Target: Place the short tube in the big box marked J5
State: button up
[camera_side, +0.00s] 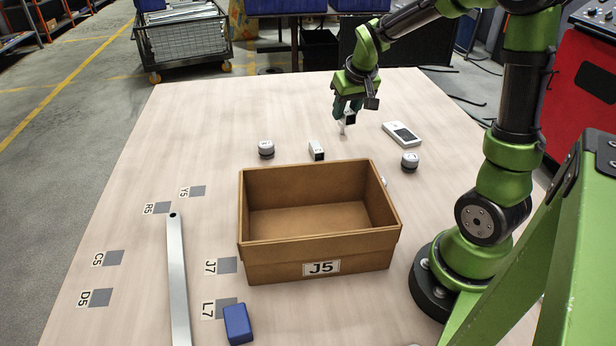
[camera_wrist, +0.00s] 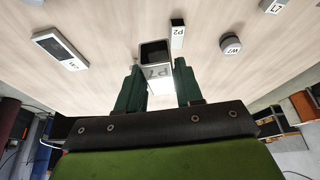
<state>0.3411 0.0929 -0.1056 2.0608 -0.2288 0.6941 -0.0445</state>
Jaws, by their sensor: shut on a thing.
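My gripper (camera_side: 346,116) is beyond the box, near the table's far side, pointing down. In the wrist view its dark green fingers (camera_wrist: 160,88) are shut on a short square tube (camera_wrist: 160,76), pale with a dark open end and a label that reads P7. In the side view the fingers mostly hide this tube; I cannot tell whether it touches the table. The big brown box marked J5 (camera_side: 320,241) stands open and empty in the middle of the table, nearer the side camera than my gripper.
Between gripper and box stands another small square tube (camera_side: 317,150), P2 (camera_wrist: 177,33) in the wrist view. Round caps (camera_side: 266,149) (camera_side: 410,161) and a white device (camera_side: 402,133) lie nearby. A long metal bar (camera_side: 177,280) and blue block (camera_side: 237,323) lie left of the box.

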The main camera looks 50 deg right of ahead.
jog(key=w+a+n+y, duration=0.1)
jog(key=a+n+y, duration=0.2)
jog(key=a+n, duration=0.8)
jog(key=n+y, duration=0.3)
jog(key=n, duration=0.1)
send_over(280, 231)
jog(key=s+d, duration=0.1)
jog(key=shift+g, duration=0.4)
notch_tip(280, 231, down, 15)
jog(key=shift+r, duration=0.2)
jog(key=o, duration=0.7)
jog(key=shift+f, duration=0.15)
jog(key=shift+c, duration=0.2)
jog(key=o, duration=0.4)
